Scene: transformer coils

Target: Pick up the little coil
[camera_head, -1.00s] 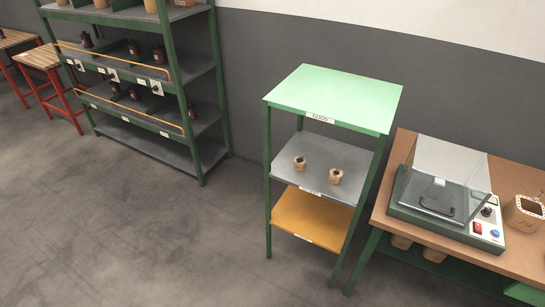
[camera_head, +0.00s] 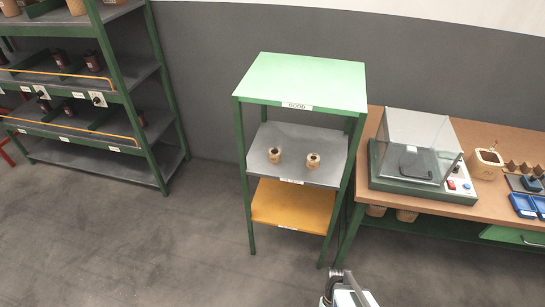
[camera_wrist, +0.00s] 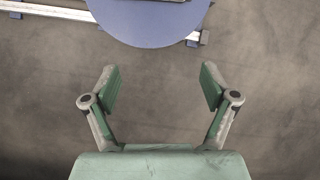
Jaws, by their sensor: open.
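Two small tan coils stand upright on the grey middle shelf of the green-framed rack in the head view: a left coil (camera_head: 274,155) and a right coil (camera_head: 313,160). Several dark coils, one of them a dark coil (camera_head: 92,62), sit on the shelving at the left. I cannot tell which coil the task means. My gripper (camera_wrist: 160,88) is open and empty in the wrist view, with bare floor between its fingers. In the head view, part of my arm shows at the bottom edge, below and in front of the rack.
The rack has a light green top (camera_head: 305,80) labelled GOOD and an orange lower shelf (camera_head: 290,207). A workbench (camera_head: 380,150) at the right carries a tester with a clear cover (camera_head: 415,140). The floor (camera_head: 150,240) in front is clear.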

